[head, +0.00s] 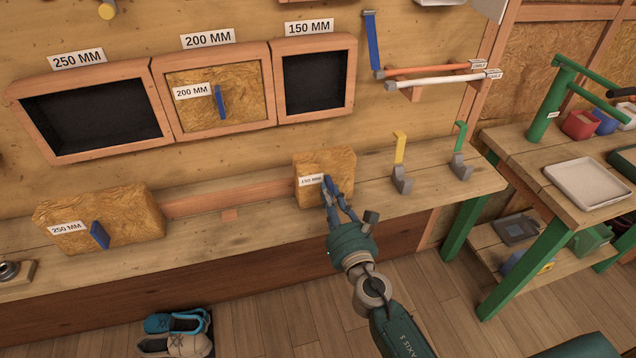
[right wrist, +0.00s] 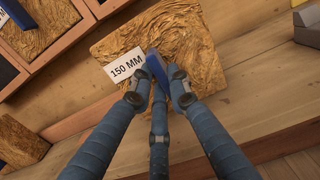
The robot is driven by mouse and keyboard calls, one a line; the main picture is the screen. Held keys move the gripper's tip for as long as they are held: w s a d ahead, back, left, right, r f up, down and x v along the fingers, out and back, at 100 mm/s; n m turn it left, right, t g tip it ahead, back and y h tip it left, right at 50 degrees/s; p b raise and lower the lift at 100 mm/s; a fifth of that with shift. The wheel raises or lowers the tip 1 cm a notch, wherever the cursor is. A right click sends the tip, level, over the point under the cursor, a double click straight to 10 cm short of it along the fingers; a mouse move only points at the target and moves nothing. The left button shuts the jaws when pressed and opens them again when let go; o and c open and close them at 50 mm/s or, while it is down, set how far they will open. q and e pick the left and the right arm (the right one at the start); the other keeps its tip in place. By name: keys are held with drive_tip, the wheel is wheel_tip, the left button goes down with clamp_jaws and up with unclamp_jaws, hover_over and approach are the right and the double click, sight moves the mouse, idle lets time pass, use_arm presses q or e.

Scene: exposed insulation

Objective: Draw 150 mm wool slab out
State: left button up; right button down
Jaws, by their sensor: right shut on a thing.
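The 150 mm wool slab (head: 312,165) is a tan fibrous block with a white 150 MM label and a blue pull tab. It stands on the wooden ledge below the empty 150 MM opening (head: 314,82). My right gripper (head: 333,192) is shut on the slab's blue tab. In the right wrist view the fingers close around the blue tab (right wrist: 157,68) in front of the slab (right wrist: 185,42). My left gripper is not in view.
The 250 mm slab (head: 100,217) lies on the ledge (head: 240,225) at left, below its empty opening (head: 90,105). The 200 mm slab (head: 245,100) sits in its opening. Yellow (head: 400,150) and green (head: 461,138) upright pieces stand to the right.

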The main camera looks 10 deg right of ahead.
drive_tip(key=shift+s+f, duration=0.25)
drive_tip(key=shift+s, duration=0.55)
drive_tip(key=shift+s, duration=0.2)
drive_tip(key=shift+s+b, duration=0.55)
drive_tip(key=shift+s, duration=2.2)
